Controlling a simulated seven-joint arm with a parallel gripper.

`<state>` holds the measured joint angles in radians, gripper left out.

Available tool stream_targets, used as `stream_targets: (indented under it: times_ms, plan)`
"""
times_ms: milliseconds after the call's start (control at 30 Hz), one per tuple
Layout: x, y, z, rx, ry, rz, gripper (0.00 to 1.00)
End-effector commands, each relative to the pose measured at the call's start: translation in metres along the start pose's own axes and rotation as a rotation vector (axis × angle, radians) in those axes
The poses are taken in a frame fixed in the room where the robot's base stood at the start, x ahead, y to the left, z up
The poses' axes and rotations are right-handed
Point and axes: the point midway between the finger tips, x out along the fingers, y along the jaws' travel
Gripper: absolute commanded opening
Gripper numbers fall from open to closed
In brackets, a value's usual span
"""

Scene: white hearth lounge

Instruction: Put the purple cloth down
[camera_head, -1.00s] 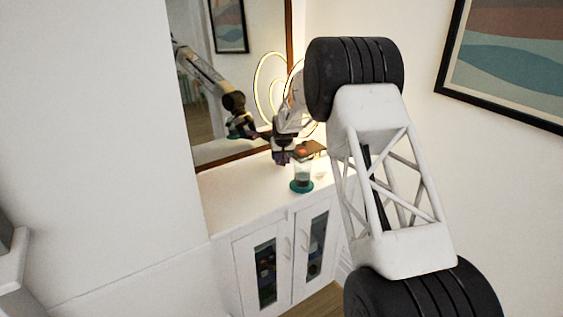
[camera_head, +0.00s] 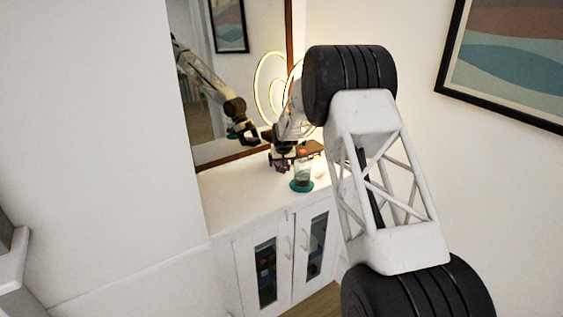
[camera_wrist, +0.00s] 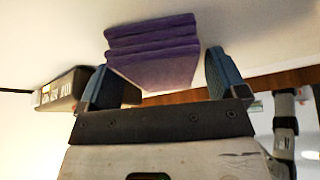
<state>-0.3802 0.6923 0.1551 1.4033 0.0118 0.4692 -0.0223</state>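The purple cloth (camera_wrist: 152,48) is a folded, layered block in the wrist view. It appears to lie on the white cabinet top (camera_head: 245,195). My gripper (camera_wrist: 160,72) is around it with its two blue-grey fingers spread apart. A gap shows between the right finger and the cloth; the left finger is close to the cloth's edge, and I cannot tell whether they touch. In the head view my gripper (camera_head: 281,163) is low over the cabinet top near the mirror, and only a small dark purple patch shows under it.
A glass (camera_head: 302,172) stands on a teal coaster (camera_head: 300,187) just right of my gripper. A brown flat object (camera_head: 314,147) is behind it. A dark lettered box (camera_wrist: 63,88) is beside the left finger. The mirror (camera_head: 215,150) stands behind. The cabinet top's left part is clear.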

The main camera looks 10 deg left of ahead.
Motion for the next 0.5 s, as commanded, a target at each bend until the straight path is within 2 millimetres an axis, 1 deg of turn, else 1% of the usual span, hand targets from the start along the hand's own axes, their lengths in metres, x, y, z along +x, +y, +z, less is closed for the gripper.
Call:
stream_targets:
  times_ms: [300, 500]
  plan:
    - [-0.0007, 0.0, -0.0003, 0.0, 0.0, 0.0, 0.91]
    - [-0.0077, 0.0, -0.0013, 0.0, 0.0, 0.0, 0.91]
